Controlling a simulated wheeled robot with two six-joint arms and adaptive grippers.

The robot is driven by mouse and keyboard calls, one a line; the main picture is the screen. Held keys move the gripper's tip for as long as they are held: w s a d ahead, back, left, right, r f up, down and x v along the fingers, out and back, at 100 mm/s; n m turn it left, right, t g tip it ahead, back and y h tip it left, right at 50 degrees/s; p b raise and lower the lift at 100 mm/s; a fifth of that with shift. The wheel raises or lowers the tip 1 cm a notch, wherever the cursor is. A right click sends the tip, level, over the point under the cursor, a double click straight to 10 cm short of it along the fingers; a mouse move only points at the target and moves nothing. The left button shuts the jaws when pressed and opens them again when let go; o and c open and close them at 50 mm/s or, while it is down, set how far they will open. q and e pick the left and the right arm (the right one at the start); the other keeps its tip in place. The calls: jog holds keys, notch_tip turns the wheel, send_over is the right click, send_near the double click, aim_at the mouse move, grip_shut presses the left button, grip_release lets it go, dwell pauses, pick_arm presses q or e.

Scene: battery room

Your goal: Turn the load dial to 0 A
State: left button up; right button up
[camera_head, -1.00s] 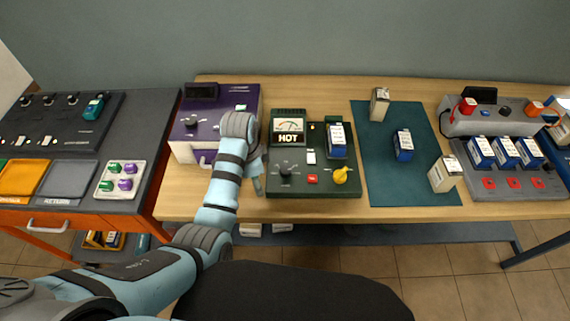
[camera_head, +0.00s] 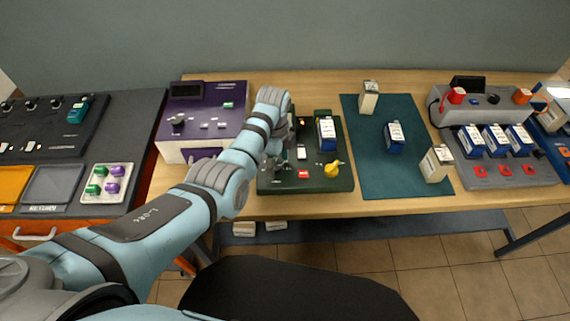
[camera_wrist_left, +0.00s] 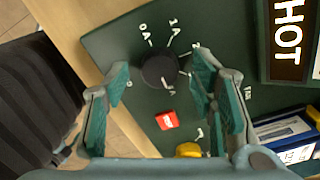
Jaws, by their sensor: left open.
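The load dial (camera_wrist_left: 157,70) is a round black knob on the dark green panel (camera_wrist_left: 115,42). Pale labels, including 0 A and 1 A, stand around it; I cannot tell which label it points to. My left gripper (camera_wrist_left: 160,72) is open, its green-padded fingers on either side of the dial in the wrist view. I cannot tell whether they touch it. In the head view my left gripper (camera_head: 279,158) is over the left part of the green panel (camera_head: 312,182), and the dial is hidden behind it. My right gripper is not in view.
A red button (camera_wrist_left: 167,120) and a yellow knob (camera_wrist_left: 188,149) sit near the dial. A HOT sign (camera_wrist_left: 288,40) and a blue-and-white battery (camera_wrist_left: 285,135) are also on the panel. A purple box (camera_head: 205,108) stands left, a teal mat (camera_head: 385,175) right.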

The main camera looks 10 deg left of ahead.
pick_arm(q)
jog(key=shift+f, duration=0.45)
jog(key=shift+r, duration=0.1)
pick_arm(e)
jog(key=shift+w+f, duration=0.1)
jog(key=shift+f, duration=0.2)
pick_arm(q)
jog(key=c, duration=1.2)
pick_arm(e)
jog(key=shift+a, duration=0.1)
